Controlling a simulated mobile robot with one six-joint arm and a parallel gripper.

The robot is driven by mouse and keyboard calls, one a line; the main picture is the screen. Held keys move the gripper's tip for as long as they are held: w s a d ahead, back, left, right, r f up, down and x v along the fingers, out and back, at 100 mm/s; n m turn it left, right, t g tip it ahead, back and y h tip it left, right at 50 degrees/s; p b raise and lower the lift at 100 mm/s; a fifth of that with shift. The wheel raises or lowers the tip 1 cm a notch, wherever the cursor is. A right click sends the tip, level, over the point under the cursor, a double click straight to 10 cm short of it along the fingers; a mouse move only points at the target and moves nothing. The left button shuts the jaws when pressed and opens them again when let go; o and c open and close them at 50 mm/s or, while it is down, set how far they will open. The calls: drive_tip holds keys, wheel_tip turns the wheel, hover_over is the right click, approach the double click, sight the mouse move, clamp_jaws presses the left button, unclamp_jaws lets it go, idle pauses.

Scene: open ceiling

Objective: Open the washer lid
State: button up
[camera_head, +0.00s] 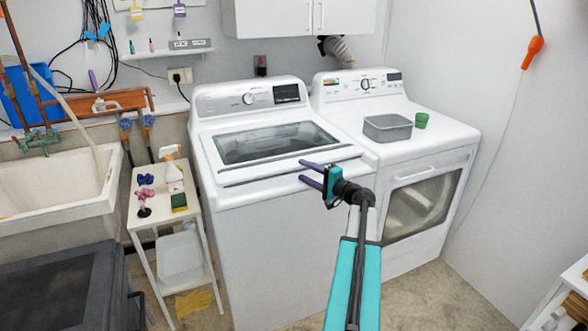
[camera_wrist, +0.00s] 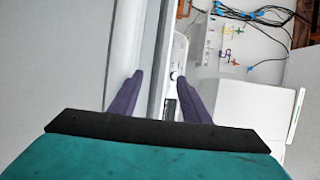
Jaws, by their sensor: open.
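The washer (camera_head: 262,215) is the white top-loading machine left of the dryer in the head view. Its lid (camera_head: 274,143), with a dark glass window, lies flat and closed. My gripper (camera_head: 303,171) has two purple fingers, spread apart and empty. It is at the front right of the washer's top, by the lid's front edge, with its fingers pointing left. In the wrist view, the fingers of my gripper (camera_wrist: 158,95) straddle a long pale and grey edge that looks like the lid's. I cannot tell whether they touch it.
The dryer (camera_head: 408,160) stands close on the right, with a grey bin (camera_head: 387,127) and a green cup (camera_head: 421,120) on top. A small white table (camera_head: 150,222) with a spray bottle (camera_head: 174,175) stands left of the washer. A sink (camera_head: 60,190) is farther left.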

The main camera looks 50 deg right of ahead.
sight(300, 169)
drive_tip(key=shift+w+p, duration=0.35)
drive_tip(key=shift+w, duration=1.75)
drive_tip(key=shift+c, duration=0.4)
